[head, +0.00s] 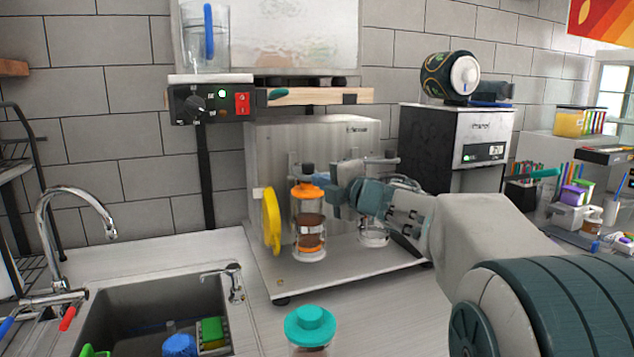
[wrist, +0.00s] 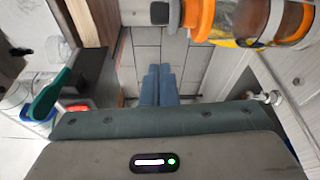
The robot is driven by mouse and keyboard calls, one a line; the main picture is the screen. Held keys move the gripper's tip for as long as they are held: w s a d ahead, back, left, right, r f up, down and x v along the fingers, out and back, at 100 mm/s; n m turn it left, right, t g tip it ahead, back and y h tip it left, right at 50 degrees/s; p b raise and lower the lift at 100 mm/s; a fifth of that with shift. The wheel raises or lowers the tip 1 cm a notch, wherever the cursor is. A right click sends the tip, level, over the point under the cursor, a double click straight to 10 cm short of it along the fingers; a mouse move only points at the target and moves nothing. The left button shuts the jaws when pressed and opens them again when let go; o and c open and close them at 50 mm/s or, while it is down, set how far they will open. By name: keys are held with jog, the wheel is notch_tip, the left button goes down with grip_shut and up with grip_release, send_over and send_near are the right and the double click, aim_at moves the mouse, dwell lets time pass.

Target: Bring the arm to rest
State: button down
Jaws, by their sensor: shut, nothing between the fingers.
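My arm reaches in from the right of the head view. My gripper (head: 331,194) is in front of the sealing machine (head: 345,140), just right of the orange-lidded jar (head: 310,228). Its two blue-grey fingers lie side by side, shut and empty, in the wrist view (wrist: 159,72). The jar, with brown contents, stands upright on the machine's base plate; it also shows in the wrist view (wrist: 238,20) at the upper right. I cannot tell whether the gripper touches it.
A teal-lidded jar (head: 310,326) stands on the front counter. A sink (head: 150,310) with a faucet (head: 75,200) is at the left. A glass jar (head: 373,235) is behind my wrist. A control box (head: 211,104) hangs above.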

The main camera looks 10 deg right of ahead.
jog(key=s+d+f+m+g+h, duration=0.2)
jog(key=s+d+f+m+h, duration=0.85)
jog(key=m, duration=0.65)
jog(key=s+a+f+m+g, duration=0.1)
jog(key=s+f+m+g, duration=0.2)
jog(key=s+f, duration=0.2)
jog(key=s+a+f+m+g+y, duration=0.1)
jog(key=s+f, duration=0.4)
jog(key=s, duration=0.5)
jog(key=s+a+f+m+g+p, duration=0.1)
jog(key=s+a+f+m+g, duration=0.2)
jog(key=s, duration=0.5)
notch_tip(320, 180, down, 3)
jog(key=m+g, duration=0.1)
jog(key=g, duration=0.2)
jog(key=shift+s+m, duration=0.3)
jog(key=shift+s, duration=0.05)
jog(key=shift+r+y, duration=0.15)
jog(key=shift+y, duration=0.1)
